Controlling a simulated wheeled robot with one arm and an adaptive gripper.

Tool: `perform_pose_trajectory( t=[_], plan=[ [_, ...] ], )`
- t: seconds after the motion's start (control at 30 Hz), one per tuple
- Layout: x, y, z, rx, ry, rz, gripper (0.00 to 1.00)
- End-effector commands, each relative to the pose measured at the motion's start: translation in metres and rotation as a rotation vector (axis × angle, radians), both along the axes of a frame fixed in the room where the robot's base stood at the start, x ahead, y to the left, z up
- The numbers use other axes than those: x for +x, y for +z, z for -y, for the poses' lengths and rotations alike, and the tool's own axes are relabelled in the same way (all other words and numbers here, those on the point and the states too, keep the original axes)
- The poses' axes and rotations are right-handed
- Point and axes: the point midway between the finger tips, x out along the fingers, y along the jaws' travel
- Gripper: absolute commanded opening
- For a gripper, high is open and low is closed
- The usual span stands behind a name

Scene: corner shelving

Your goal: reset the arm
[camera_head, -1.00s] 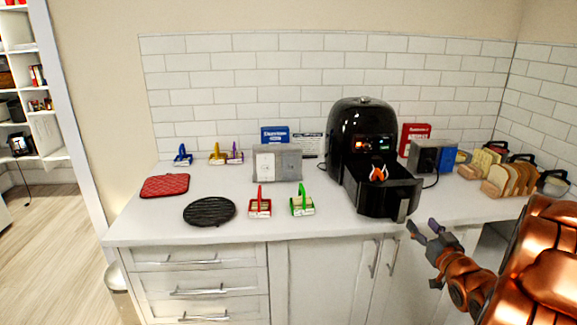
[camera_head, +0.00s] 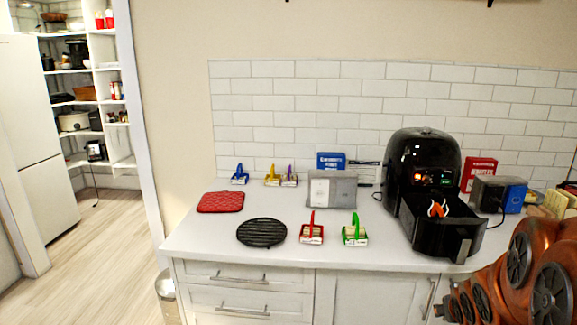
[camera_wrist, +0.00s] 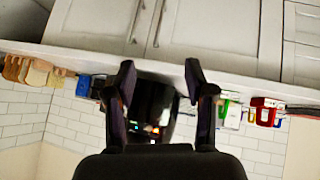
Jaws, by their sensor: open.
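My gripper (camera_wrist: 158,85) shows in the wrist view, where the picture is upside down. Its two dark fingers are apart, with nothing between them that I can see held. Behind the fingers are the black air fryer (camera_wrist: 153,112) and the white cabinet fronts. In the head view my copper arm is folded at the lower right, and the gripper itself is not visible there. The air fryer (camera_head: 420,165) stands on the white counter (camera_head: 200,240) with its drawer (camera_head: 440,232) pulled out and an orange flame-like shape above it.
A red quilted mat (camera_head: 220,202), a round black grill rack (camera_head: 262,233), a red-handled basket (camera_head: 312,232) and a green-handled basket (camera_head: 355,232) lie on the counter. A grey toaster-like box (camera_head: 332,189) stands behind. Open floor (camera_head: 110,240) lies to the left.

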Motion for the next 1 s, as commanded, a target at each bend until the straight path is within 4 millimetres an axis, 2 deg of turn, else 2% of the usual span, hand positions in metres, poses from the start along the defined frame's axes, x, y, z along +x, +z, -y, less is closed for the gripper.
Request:
perform_pose_trajectory(
  t=[0.03, 0.17, 0.37, 0.6, 0.7, 0.8, 0.9, 1.0],
  plan=[
    [-0.008, 0.002, -0.013, 0.01, 0.001, -0.038, 0.54],
    [-0.039, 0.0, -0.046, 0.049, -0.01, -0.161, 0.54],
    [-0.095, -0.001, -0.103, 0.126, -0.002, -0.353, 0.54],
    [-0.178, 0.004, -0.174, 0.229, 0.052, -0.597, 0.54],
    [-0.212, 0.009, -0.199, 0.266, 0.084, -0.691, 0.54],
    [-0.239, 0.013, -0.215, 0.292, 0.111, -0.764, 0.54],
    [-0.257, 0.017, -0.225, 0.309, 0.13, -0.813, 0.54],
    [-0.264, 0.018, -0.23, 0.316, 0.139, -0.831, 0.54]
  ],
)
